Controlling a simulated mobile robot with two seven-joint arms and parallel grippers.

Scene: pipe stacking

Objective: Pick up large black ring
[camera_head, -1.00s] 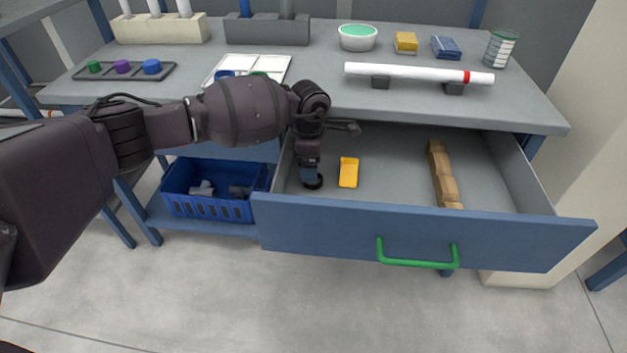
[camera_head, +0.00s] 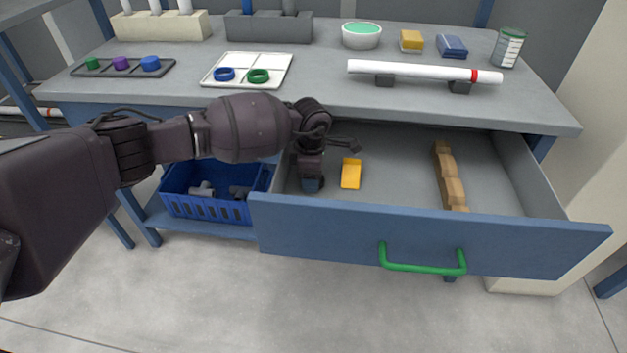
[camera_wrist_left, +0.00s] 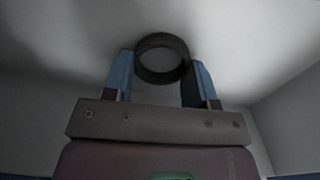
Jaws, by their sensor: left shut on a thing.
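The large black ring (camera_wrist_left: 162,58) shows in the left wrist view, between the two blue fingers of my left gripper (camera_wrist_left: 160,72). The fingers are shut on it from both sides. In the head view my left gripper (camera_head: 312,184) reaches down into the left part of the open drawer (camera_head: 390,165). The ring is hard to make out there, dark against the gripper and behind the drawer front. From these views I cannot tell whether the ring touches the drawer floor. My right gripper is not in view.
The drawer also holds a yellow piece (camera_head: 351,173) just right of the gripper and a wooden stepped block (camera_head: 449,175). The drawer front (camera_head: 430,235) has a green handle. On the table above are a white tray (camera_head: 247,60) with blue and green rings and a white pipe (camera_head: 424,71).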

